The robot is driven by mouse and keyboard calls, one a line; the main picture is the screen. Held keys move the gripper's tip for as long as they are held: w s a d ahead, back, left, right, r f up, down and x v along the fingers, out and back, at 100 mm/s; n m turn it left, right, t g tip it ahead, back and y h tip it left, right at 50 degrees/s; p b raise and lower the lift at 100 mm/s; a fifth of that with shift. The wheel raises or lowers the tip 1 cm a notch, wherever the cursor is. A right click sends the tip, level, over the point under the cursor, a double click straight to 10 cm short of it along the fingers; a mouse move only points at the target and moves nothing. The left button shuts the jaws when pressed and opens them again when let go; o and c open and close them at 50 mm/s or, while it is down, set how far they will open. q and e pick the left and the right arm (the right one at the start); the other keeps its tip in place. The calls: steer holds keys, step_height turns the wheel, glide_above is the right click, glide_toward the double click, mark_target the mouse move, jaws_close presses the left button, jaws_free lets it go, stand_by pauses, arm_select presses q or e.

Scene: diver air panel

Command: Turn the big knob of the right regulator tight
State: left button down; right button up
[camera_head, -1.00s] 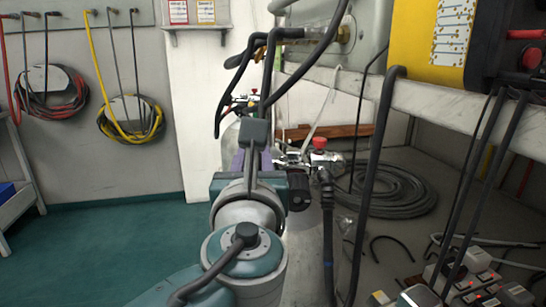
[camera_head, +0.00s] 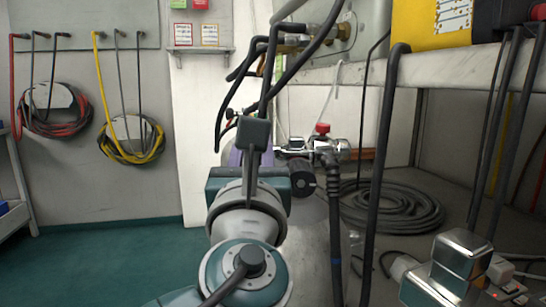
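The right regulator is a chrome valve (camera_head: 332,149) with a small red knob (camera_head: 322,128) on top, right of centre. A larger black ribbed knob (camera_head: 302,177) shows lower left of it; it seems to be the big knob. My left arm rises from the bottom, and its dark wrist end and upright grey post (camera_head: 253,134) stand just left of the black knob in the picture.
A thick black hose (camera_head: 334,215) hangs from the valve, and another (camera_head: 380,180) hangs in front of the shelf. A grey hose coil (camera_head: 410,215) lies behind. A yellow box (camera_head: 430,30) stands on the shelf (camera_head: 450,70). Wall hoses hang left above clear green floor (camera_head: 85,265).

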arm_select(q)
steer(key=shift+a+f, duration=0.1)
steer(key=shift+a, duration=0.05)
steer(key=c, duration=1.1)
jaws_free()
steer(key=o, duration=0.3)
steer(key=shift+a, duration=0.15)
steer(key=shift+o, duration=0.2)
steer(key=shift+f, duration=0.1)
